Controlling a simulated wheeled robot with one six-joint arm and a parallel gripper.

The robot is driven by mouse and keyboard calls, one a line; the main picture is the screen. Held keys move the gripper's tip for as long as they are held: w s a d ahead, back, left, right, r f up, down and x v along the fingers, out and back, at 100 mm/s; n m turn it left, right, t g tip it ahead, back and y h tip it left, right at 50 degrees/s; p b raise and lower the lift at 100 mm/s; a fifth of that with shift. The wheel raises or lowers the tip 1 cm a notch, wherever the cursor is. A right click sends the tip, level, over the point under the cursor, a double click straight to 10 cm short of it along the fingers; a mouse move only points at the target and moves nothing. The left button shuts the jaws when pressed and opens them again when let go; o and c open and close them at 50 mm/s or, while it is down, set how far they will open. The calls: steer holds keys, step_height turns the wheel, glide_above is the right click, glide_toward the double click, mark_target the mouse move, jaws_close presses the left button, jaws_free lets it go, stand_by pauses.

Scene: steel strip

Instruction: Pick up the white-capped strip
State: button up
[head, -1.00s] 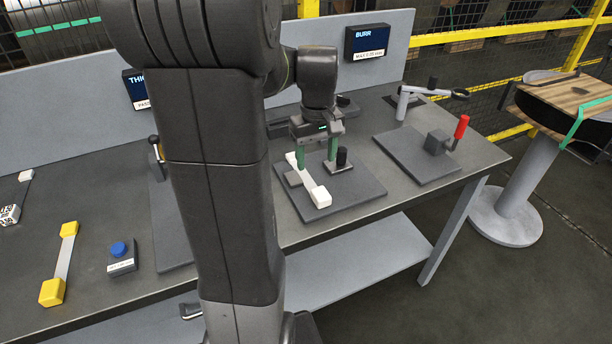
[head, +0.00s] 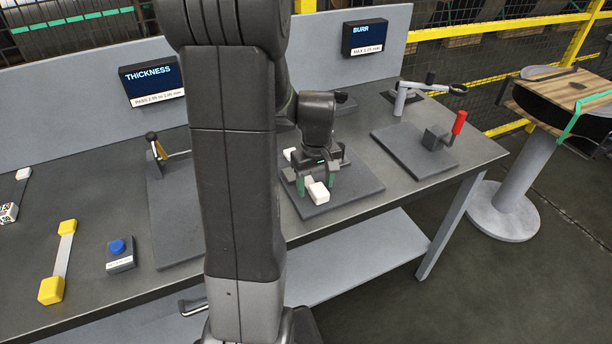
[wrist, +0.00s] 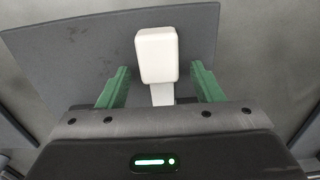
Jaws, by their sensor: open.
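The white-capped strip lies on a dark grey plate (head: 352,190) on the bench. Its near white cap (head: 318,192) shows in front of my gripper, and a bit of its far cap (head: 289,154) shows behind it. My gripper (head: 315,187) is open, with green fingers, just behind the near cap. In the wrist view the near cap (wrist: 157,54) stands beyond the fingertips, and the strip's pale band (wrist: 162,95) runs between the open fingers (wrist: 160,86). The gap is wider than the strip. The middle of the strip is hidden under my gripper in the head view.
A fixture with a red handle (head: 457,118) stands to the right. A yellow-capped strip (head: 64,255) and a blue button box (head: 119,255) lie at the left. The thickness display (head: 152,80) and burr display (head: 364,38) stand behind. A round stand (head: 525,185) is beyond the bench.

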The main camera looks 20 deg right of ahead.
steer(key=c, duration=1.2)
step_height(320, 180, up, 10)
steer(key=shift+r, duration=0.1)
steer(key=shift+c, duration=0.2)
